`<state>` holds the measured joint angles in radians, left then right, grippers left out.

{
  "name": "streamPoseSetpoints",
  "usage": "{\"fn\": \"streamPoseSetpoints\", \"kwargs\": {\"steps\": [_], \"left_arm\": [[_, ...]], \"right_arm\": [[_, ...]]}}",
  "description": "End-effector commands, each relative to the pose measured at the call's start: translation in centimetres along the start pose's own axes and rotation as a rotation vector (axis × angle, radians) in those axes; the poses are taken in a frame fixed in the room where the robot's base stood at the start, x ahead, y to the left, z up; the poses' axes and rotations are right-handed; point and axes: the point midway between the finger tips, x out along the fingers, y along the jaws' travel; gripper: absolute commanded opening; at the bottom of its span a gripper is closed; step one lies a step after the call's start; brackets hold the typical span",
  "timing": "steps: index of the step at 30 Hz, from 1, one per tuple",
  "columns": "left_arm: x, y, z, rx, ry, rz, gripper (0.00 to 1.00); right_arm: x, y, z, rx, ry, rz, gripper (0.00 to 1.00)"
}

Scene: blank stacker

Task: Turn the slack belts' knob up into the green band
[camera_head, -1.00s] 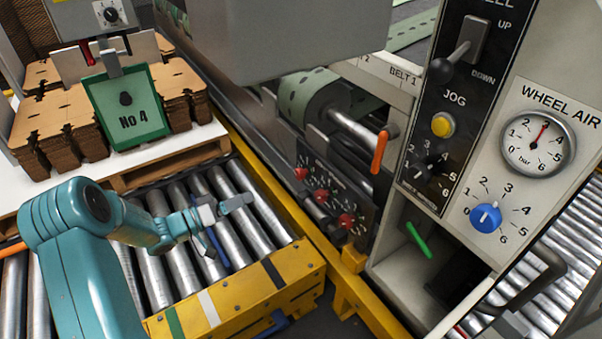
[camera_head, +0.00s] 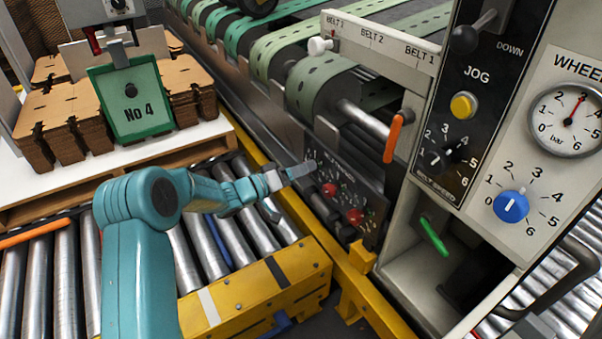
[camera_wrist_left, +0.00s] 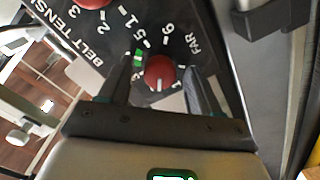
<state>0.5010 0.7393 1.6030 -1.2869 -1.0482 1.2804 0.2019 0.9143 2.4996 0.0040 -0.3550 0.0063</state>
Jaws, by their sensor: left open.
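The dark belt tension panel (camera_head: 349,188) is on the machine's side, below the green belts (camera_head: 318,88). Two red knobs, a middle one (camera_head: 329,190) and a nearer one (camera_head: 355,216), show there; my gripper covers the panel's far end. My left gripper (camera_head: 302,169) is open at that end. In the left wrist view, a red knob (camera_wrist_left: 160,72) beside the word FAR lies between the fingertips of my left gripper (camera_wrist_left: 157,82), with space on both sides. A green band (camera_wrist_left: 138,56) marks its scale near 5. I cannot tell its setting surely. My right gripper is not in view.
An orange handle (camera_head: 394,136) and a green handle (camera_head: 434,237) stick out near the panel. A control panel with a blue knob (camera_head: 511,206) stands at right. A yellow frame (camera_head: 262,290) and rollers (camera_head: 203,250) lie below my left arm.

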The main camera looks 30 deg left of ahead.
Motion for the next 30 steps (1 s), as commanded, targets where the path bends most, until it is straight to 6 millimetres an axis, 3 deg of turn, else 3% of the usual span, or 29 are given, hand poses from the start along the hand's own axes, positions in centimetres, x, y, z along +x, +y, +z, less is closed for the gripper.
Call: {"fn": "streamPoseSetpoints", "kwargs": {"steps": [8, 12, 13, 23, 30], "left_arm": [[0.18, 0.01, -0.01, -0.001, 0.000, 0.000, 0.60], [0.16, 0.01, -0.01, -0.001, 0.000, 0.000, 0.15], [0.16, 0.01, -0.01, -0.001, 0.000, 0.000, 0.07], [0.13, -0.01, 0.01, 0.034, 0.000, 0.000, 0.07], [0.13, -0.05, 0.06, 0.170, 0.000, 0.000, 0.07]], "right_arm": [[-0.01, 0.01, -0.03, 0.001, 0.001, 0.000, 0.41], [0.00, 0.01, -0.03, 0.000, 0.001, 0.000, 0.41], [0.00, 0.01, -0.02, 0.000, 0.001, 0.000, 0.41], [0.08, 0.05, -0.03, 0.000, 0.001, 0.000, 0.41], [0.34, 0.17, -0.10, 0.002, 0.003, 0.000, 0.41]]}}
